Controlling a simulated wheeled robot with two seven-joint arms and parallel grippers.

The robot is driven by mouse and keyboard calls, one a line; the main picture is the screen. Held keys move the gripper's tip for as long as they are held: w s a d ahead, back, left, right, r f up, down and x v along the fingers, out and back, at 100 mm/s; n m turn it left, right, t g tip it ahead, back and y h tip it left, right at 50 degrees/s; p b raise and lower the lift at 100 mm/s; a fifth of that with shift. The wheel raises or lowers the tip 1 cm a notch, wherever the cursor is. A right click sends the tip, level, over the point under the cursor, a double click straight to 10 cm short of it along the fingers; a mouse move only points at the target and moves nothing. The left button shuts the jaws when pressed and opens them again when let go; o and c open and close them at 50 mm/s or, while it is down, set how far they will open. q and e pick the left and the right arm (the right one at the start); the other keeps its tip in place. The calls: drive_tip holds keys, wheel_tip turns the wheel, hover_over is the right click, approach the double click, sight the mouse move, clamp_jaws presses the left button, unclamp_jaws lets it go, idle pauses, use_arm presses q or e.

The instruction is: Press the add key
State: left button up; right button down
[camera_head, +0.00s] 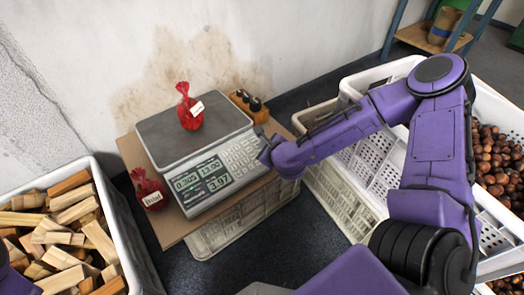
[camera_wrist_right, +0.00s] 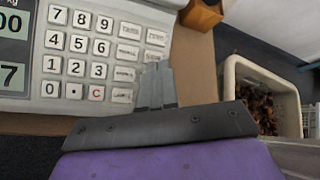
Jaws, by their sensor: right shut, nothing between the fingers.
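The scale (camera_head: 195,140) stands on a brown board with a red net bag (camera_head: 189,107) on its plate. Its lit display (camera_head: 203,181) faces me, and its keypad (camera_head: 240,157) is to the right of the display. My right gripper (camera_head: 264,148) is at the keypad's right edge. In the right wrist view, its fingers (camera_wrist_right: 157,72) are closed together and empty, with tips over the right-hand columns of function keys (camera_wrist_right: 127,52). Most function labels are too small to read, so I cannot tell which is the add key. Contact with a key cannot be told. My left gripper is out of view.
A second red bag (camera_head: 150,192) with a label sits left of the scale. A wooden holder (camera_head: 250,106) stands behind its right side. A white crate of wood blocks (camera_head: 113,212) is at left, and chestnuts (camera_head: 497,160) fill a crate at right.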

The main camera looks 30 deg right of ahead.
drive_tip(key=shift+f, duration=0.1)
idle(0.3)
drive_tip(key=shift+w+f+b, duration=0.1)
drive_tip(key=shift+f+b, duration=0.25)
drive_tip(key=shift+w+f+b, duration=0.1)
drive_tip(key=shift+f+b, duration=0.2)
idle(0.4)
idle(0.4)
drive_tip(key=shift+s+r+p, duration=0.25)
drive_tip(key=shift+r+p, duration=0.5)
drive_tip(key=r+p, duration=0.1)
drive_tip(key=s+r+p, duration=0.1)
drive_tip(key=r+p, duration=0.2)
drive_tip(key=p, duration=0.1)
drive_tip(key=shift+s+r, duration=0.3)
drive_tip(key=shift+r, duration=0.05)
